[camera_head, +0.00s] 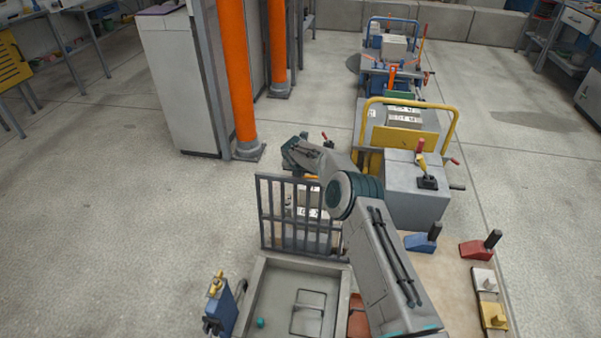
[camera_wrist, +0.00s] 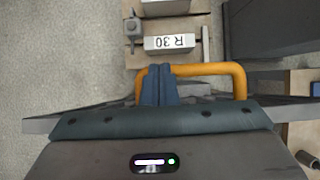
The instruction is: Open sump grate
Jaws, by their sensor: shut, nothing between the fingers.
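The sump grate (camera_head: 299,215), a dark grey barred panel, stands upright at the far edge of the sump pit (camera_head: 262,275). The pit is uncovered. A loop-shaped fitting and a small teal item (camera_head: 261,323) show on its floor. My arm reaches over the pit, and its wrist is above and behind the grate's top. In the wrist view, my gripper (camera_wrist: 160,84) is shut and empty, with its blue fingers together in front of a yellow-orange bar (camera_wrist: 212,69). I cannot tell if they touch it. In the head view the fingertips are hidden.
A grey machine with a yellow rail (camera_head: 410,101) stands beyond to the right. Orange posts (camera_head: 236,70) and a grey cabinet (camera_head: 178,85) stand behind. A blue fixture (camera_head: 222,312) is left of the pit. Blue and red blocks (camera_head: 476,249) lie right. Floor at left is clear.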

